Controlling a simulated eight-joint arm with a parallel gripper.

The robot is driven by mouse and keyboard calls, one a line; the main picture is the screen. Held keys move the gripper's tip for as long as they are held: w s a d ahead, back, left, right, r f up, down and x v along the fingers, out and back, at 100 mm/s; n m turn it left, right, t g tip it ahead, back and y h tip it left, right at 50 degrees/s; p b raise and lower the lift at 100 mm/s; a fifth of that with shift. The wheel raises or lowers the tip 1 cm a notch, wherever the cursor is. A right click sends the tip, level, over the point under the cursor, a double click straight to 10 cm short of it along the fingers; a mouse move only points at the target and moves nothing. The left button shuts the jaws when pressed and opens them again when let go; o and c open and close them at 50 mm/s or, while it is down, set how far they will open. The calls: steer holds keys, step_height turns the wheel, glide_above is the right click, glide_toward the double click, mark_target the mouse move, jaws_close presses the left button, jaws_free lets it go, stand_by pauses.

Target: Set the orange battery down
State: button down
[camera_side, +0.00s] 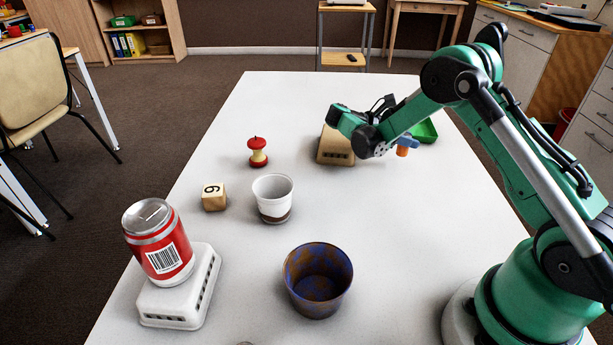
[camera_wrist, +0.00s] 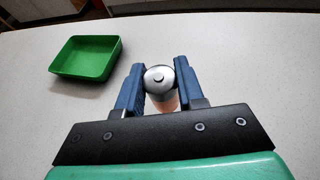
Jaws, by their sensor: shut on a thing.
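The orange battery (camera_wrist: 160,78) shows end-on between the blue fingers of my gripper (camera_wrist: 160,85) in the wrist view, its silver end facing the camera. The fingers touch it on both sides. In the side view, the battery (camera_side: 402,151) is a small orange piece below the blue fingers of my gripper (camera_side: 408,143), over the far right part of the white table (camera_side: 250,300). I cannot tell how far its lower end is from the table.
A green tray (camera_wrist: 85,57) stands close by, partly hidden behind my arm in the side view (camera_side: 426,130). A beige block (camera_side: 335,148) is left of my gripper. A red apple core (camera_side: 258,151), numbered cube (camera_side: 213,197), white cup (camera_side: 273,197), blue-brown pot (camera_side: 318,281) and red can (camera_side: 158,243) stand farther left and nearer.

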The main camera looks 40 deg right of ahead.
mark_target(402, 151)
steer(key=shift+f, duration=1.65)
steer(key=c, duration=0.5)
jaws_free()
steer(key=shift+f, duration=0.15)
steer(key=shift+c, duration=0.2)
